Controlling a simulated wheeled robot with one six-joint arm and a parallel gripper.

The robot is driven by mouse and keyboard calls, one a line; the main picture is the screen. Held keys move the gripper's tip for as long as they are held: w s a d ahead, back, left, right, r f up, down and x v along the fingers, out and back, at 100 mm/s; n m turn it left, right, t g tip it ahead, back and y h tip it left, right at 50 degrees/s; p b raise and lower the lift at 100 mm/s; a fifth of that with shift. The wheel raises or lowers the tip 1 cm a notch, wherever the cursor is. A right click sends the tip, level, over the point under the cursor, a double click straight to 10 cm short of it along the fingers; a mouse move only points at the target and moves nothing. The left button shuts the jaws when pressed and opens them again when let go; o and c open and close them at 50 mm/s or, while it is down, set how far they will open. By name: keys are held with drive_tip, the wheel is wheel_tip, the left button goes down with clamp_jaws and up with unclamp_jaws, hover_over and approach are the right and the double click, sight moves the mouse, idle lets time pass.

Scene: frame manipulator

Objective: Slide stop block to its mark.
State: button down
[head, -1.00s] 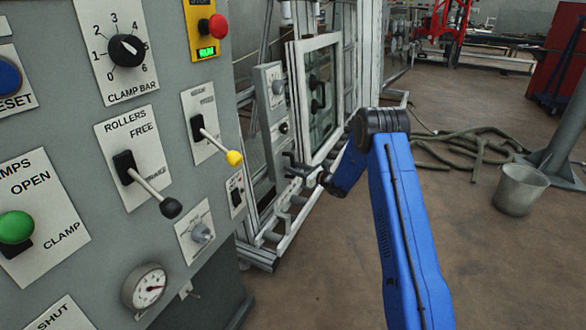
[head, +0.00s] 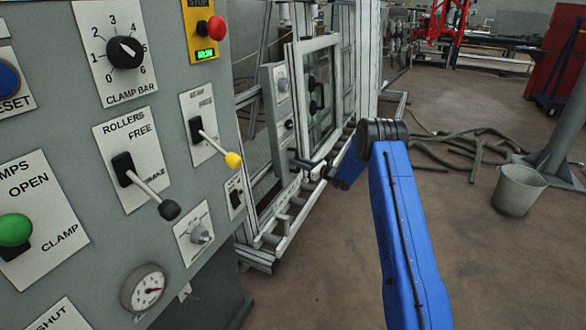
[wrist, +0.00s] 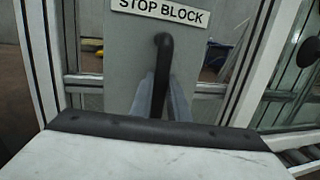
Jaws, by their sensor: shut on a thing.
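A grey upright plate (wrist: 130,60) carries a white label reading STOP BLOCK and fills the middle of the wrist view. A black bent handle (wrist: 164,50) stands out from it below the label. The grey fingers of my gripper (wrist: 158,98) lie on both sides of the handle, shut on it. In the head view my gripper (head: 312,168) is small, low at the glazed frame, partly hidden by my blue arm. The plate's lower part is hidden in the wrist view. I cannot make out the mark.
A grey control panel (head: 60,120) with levers fills the left, its yellow-tipped lever (head: 232,160) sticking out toward the frame. A metal frame with glass (head: 318,95) stands behind my gripper. Hoses (head: 455,145) and a bucket (head: 518,190) lie on the right. The near floor is clear.

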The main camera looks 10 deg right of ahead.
drive_tip(key=w+d, duration=0.2)
drive_tip(key=w, duration=0.1)
drive_tip(key=shift+d+r, duration=0.1)
drive_tip(key=shift+d, duration=0.05)
drive_tip(key=c, duration=1.7)
unclamp_jaws()
drive_tip(key=shift+w+d, duration=0.1)
drive_tip(key=v, duration=1.7)
drive_tip(key=shift+d, duration=0.1)
